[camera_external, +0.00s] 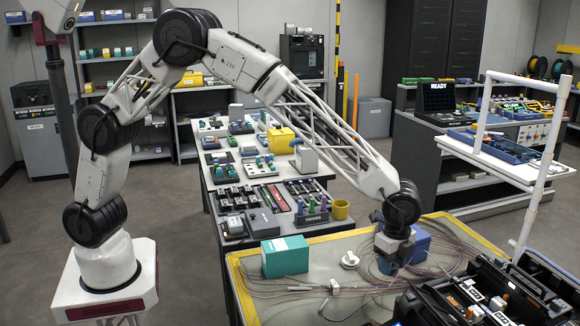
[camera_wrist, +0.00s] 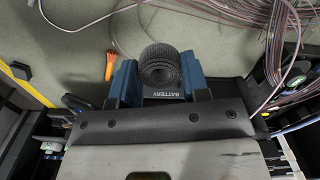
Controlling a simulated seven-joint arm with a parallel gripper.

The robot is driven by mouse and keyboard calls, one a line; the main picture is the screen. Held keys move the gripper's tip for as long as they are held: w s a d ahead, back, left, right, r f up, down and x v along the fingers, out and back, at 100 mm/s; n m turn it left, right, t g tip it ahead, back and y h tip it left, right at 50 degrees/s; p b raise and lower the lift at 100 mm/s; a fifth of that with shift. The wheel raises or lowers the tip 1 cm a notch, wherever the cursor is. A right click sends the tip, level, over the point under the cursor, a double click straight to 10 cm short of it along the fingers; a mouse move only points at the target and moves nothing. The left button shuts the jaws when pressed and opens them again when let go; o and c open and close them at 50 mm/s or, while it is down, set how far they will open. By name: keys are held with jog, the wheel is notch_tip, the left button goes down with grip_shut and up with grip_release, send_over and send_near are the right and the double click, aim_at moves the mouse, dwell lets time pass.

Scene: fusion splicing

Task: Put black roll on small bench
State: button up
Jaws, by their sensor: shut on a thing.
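The black roll (camera_wrist: 159,66) is a ribbed dark ring in the wrist view, between the two blue fingers of my gripper (camera_wrist: 160,82). My gripper is shut on it. In the external view my gripper (camera_external: 389,262) is low over the yellow-edged work mat at the front right; I cannot make out the roll there. Which surface is the small bench is not clear. A white stand with a shelf (camera_external: 492,162) is at the right, and a long grey bench (camera_external: 262,180) full of parts is in the middle.
On the mat (camera_external: 310,262) are a teal box (camera_external: 284,257), a white round fitting (camera_external: 350,260) and loose cables (camera_external: 452,246). A blue box (camera_external: 418,243) is beside my gripper. Open black cases (camera_external: 470,300) fill the front right. An orange-handled tool (camera_wrist: 110,65) shows in the wrist view.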

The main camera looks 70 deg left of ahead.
jog(key=r, duration=0.3)
jog(key=a+r, duration=0.1)
jog(key=r, duration=0.1)
jog(key=shift+w+r, duration=0.1)
jog(key=shift+r, duration=0.15)
jog(key=a+m, duration=0.1)
jog(key=a, duration=2.2)
jog(key=m, duration=0.2)
send_over(292, 215)
notch_tip(292, 215, down, 4)
jog(key=shift+f, duration=0.6)
jog(key=shift+f, duration=3.15)
